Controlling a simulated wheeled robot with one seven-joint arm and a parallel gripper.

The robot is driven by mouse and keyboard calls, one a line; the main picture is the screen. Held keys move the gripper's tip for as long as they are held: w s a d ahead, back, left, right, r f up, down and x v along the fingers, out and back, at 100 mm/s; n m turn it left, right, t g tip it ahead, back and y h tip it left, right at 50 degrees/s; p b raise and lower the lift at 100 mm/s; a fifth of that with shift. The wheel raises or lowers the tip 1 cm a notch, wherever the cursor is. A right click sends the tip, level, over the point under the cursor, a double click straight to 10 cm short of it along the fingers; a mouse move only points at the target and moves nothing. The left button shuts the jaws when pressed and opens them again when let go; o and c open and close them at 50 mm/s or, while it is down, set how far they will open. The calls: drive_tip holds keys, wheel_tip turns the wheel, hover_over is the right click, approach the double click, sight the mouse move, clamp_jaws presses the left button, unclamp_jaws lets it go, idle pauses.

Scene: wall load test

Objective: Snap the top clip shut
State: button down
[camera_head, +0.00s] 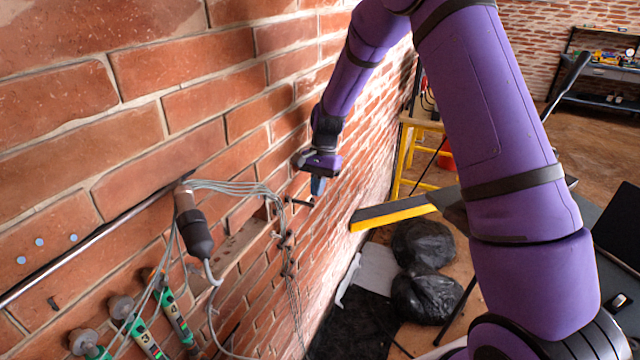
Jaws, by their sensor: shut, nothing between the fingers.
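My gripper (318,186) is shut and empty, close to the brick wall at the picture's centre, pointing down. Just below and left of it, a small dark piece (301,203) sticks out from the wall beside the grey cables; it looks like the top clip with its arm standing out. A small gap appears between it and my fingertips, but I cannot tell the depth. Lower down, small clip-like fittings (287,241) sit around the bundle of thin grey cables (291,290). They are too small to tell whether each is open or shut.
A metal rod (95,240) runs along the wall at left, with a dark cylindrical device (193,226) hanging by it. Numbered green gauges (140,335) are at lower left. A yellow-edged board (392,213), black bags (422,243) and a yellow stand (405,150) lie right of the wall.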

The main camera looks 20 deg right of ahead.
sight(311, 203)
drive_tip(key=shift+s, duration=0.1)
idle(0.3)
drive_tip(key=shift+s+m, duration=0.15)
drive_tip(key=shift+m, duration=0.15)
drive_tip(key=shift+s+a+m, duration=0.1)
drive_tip(key=shift+s+m, duration=0.25)
drive_tip(key=shift+m, duration=0.25)
drive_tip(key=s+a+m+t, duration=0.1)
drive_tip(key=m, duration=0.2)
drive_tip(key=s+a+m+t, duration=0.1)
drive_tip(key=s+m, duration=0.1)
drive_tip(key=m, duration=0.1)
drive_tip(key=s+a+m+t+y, duration=0.1)
drive_tip(key=m, duration=0.1)
drive_tip(key=shift+s+a+m, duration=0.2)
drive_tip(key=shift+s+m, duration=0.2)
drive_tip(key=shift+s+a, duration=0.1)
idle(0.3)
idle(0.3)
